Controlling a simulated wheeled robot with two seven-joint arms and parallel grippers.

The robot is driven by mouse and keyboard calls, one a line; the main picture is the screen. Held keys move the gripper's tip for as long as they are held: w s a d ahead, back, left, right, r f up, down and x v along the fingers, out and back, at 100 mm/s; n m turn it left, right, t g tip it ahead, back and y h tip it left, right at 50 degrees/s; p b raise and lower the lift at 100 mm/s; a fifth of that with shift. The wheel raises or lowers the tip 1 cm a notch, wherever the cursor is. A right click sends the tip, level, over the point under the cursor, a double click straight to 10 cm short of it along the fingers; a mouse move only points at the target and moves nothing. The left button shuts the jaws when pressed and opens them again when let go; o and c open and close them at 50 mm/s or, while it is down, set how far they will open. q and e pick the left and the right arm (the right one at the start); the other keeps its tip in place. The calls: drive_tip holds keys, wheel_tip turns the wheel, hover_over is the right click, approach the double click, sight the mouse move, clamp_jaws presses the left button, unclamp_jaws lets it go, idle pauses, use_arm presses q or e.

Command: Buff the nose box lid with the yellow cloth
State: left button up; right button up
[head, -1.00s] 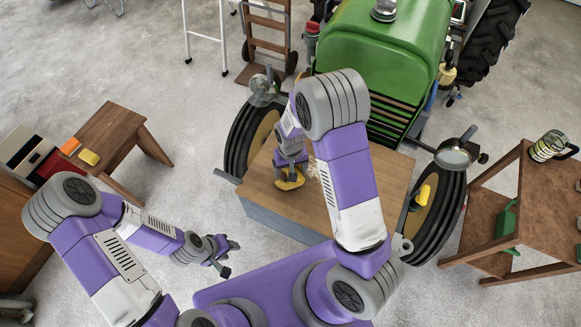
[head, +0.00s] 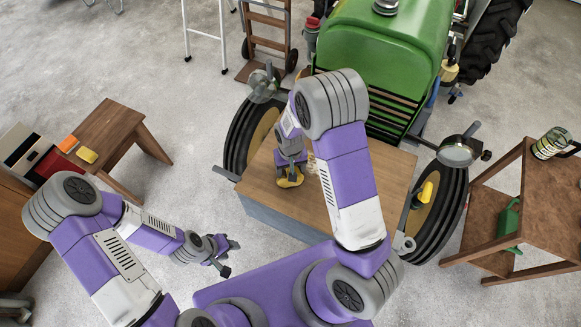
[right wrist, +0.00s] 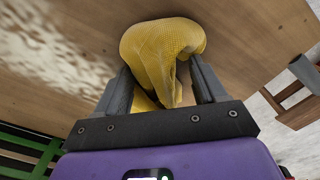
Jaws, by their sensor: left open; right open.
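The nose box lid (head: 353,183) is a flat wooden top in front of the green tractor. The yellow cloth (head: 289,181) is bunched on its left part; in the right wrist view the cloth (right wrist: 160,48) bulges up between and beyond the fingers. My right gripper (right wrist: 162,90) points down at the lid, its jaws open with the cloth between them. A pale, patchy mark (right wrist: 45,50) lies on the wood beside the cloth. My left gripper (head: 232,257) is open and empty, left of the box and above the floor. My right arm hides part of the lid.
The tractor (head: 385,45) stands behind the box, with front wheels and lamps on both sides. A wooden stool (head: 118,125) holds a yellow block (head: 87,155) at left.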

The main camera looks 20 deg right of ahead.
clamp_jaws()
idle(0.5)
drive_tip(key=shift+r, duration=0.1)
